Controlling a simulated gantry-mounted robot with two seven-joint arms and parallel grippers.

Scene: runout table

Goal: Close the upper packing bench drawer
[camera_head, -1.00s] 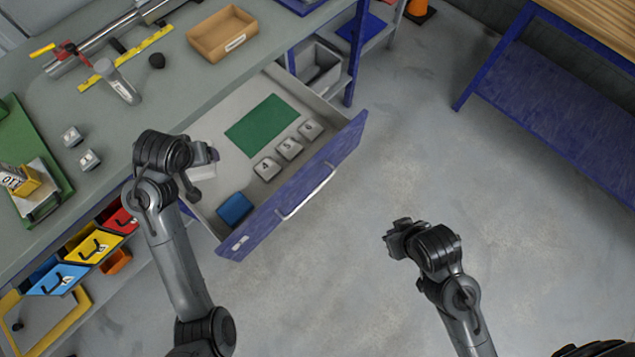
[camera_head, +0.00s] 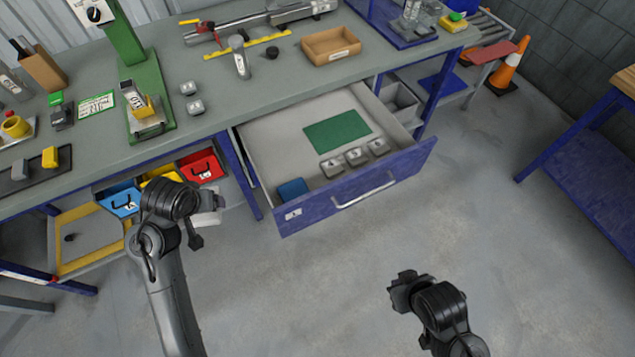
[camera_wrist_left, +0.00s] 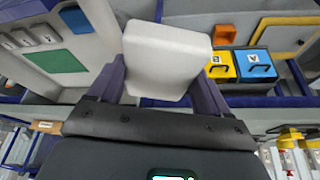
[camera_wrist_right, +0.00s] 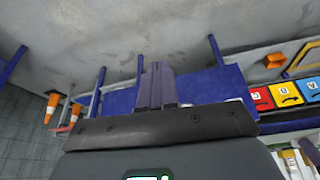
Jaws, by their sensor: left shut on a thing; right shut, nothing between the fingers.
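The upper packing bench drawer (camera_head: 415,158) is pulled well out from under the bench top, with a blue front and a silver handle (camera_head: 363,190). Inside lie a green mat (camera_head: 337,131), several grey numbered blocks (camera_head: 356,157) and a blue box (camera_head: 292,189). My left gripper (camera_head: 208,208) is left of the drawer front, apart from it, shut on a white block (camera_wrist_left: 167,58) that fills the left wrist view. The drawer interior also shows there (camera_wrist_left: 88,48). My right gripper (camera_head: 400,290) is shut and empty, over the floor in front of the drawer; its fingers show in the right wrist view (camera_wrist_right: 157,85).
The grey bench top (camera_head: 290,85) carries a cardboard tray (camera_head: 331,47), a green press (camera_head: 127,50) and small items. Blue, yellow and red bins (camera_head: 201,167) hang below at left. An orange cone (camera_head: 508,68) stands at back right. The floor before the drawer is clear.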

